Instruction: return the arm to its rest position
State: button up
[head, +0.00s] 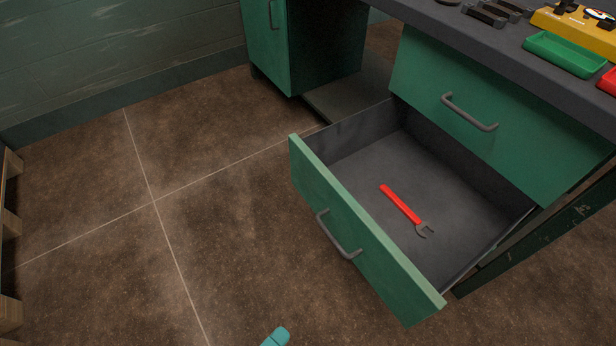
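Only a small teal piece (276,337) shows at the bottom edge of the head view, left of the open drawer's front; it may be part of my arm, but I cannot be sure. My gripper's fingers are not in view. The drawer (365,245) stands pulled out of the green workbench. A wrench (402,205) with a red handle and grey jaw lies flat on the drawer's floor, apart from its walls.
The closed upper drawer (480,130) is above the open one. On the dark benchtop (460,30) are a green tray (565,53) and a yellow case (580,30). Wooden pallet edges (10,225) show at far left. The tiled floor (90,200) between is clear.

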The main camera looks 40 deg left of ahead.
jog(key=w+d+f+m+g+h, duration=0.3)
jog(key=w+d+m+g, duration=0.15)
jog(key=d, duration=0.55)
jog(key=w+d+f+m+g+h, duration=0.25)
jog(key=w+d+g, duration=0.2)
jog(key=d, duration=0.55)
jog(key=s+d+r+m+g+y, duration=0.1)
jog(key=s+d+m+g+y, duration=0.3)
jog(key=d, duration=0.6)
jog(key=s+d+m+g+y, duration=0.1)
jog(key=s+d+m+y, duration=0.15)
jog(key=d+m, duration=0.55)
notch_tip(320, 180, up, 32)
jog(key=d+n+p, duration=0.2)
jog(key=p, duration=3)
jog(key=shift+r, duration=0.25)
